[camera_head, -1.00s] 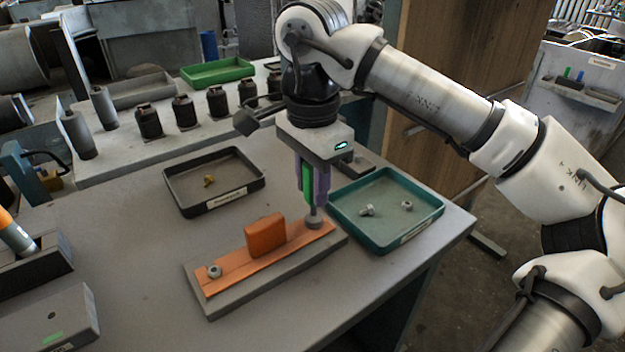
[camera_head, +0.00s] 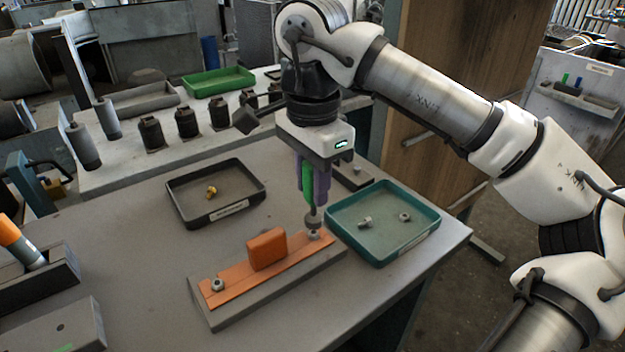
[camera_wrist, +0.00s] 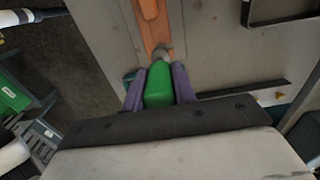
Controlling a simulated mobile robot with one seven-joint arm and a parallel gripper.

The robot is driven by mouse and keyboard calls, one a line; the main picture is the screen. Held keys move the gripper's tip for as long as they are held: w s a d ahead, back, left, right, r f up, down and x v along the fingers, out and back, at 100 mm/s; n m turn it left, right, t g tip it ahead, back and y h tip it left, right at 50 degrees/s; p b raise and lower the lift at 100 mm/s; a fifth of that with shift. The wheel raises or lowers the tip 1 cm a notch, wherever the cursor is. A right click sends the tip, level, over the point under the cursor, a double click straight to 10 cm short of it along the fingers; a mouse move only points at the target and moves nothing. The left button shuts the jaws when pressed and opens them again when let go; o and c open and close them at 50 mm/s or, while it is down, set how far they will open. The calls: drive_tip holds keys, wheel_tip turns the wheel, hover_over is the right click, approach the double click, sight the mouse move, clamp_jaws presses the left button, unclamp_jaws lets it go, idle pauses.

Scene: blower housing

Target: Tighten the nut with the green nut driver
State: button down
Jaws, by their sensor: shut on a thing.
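My gripper (camera_head: 313,186) is shut on the green nut driver (camera_head: 307,183), which hangs upright with its grey socket (camera_head: 313,218) downward. The driver also shows in the wrist view (camera_wrist: 160,86), between my purple fingers. A nut (camera_head: 314,234) sits at the right end of the orange strip (camera_head: 235,285), just below the socket; a small gap seems to show between them. A second nut (camera_head: 217,285) sits at the strip's left end. An orange block (camera_head: 267,249) stands on the strip between the two nuts. The strip lies on a grey base (camera_head: 212,318).
A teal tray (camera_head: 384,262) with two small metal parts stands close at the right. A black tray (camera_head: 178,212) with a yellow piece is at the left. An orange-handled tool (camera_head: 18,240) rests in a holder at far left. The table's front middle is clear.

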drive_tip(key=shift+r, duration=0.15)
wheel_tip(320, 180, up, 5)
drive_tip(key=p, duration=0.4)
drive_tip(key=shift+f, duration=0.2)
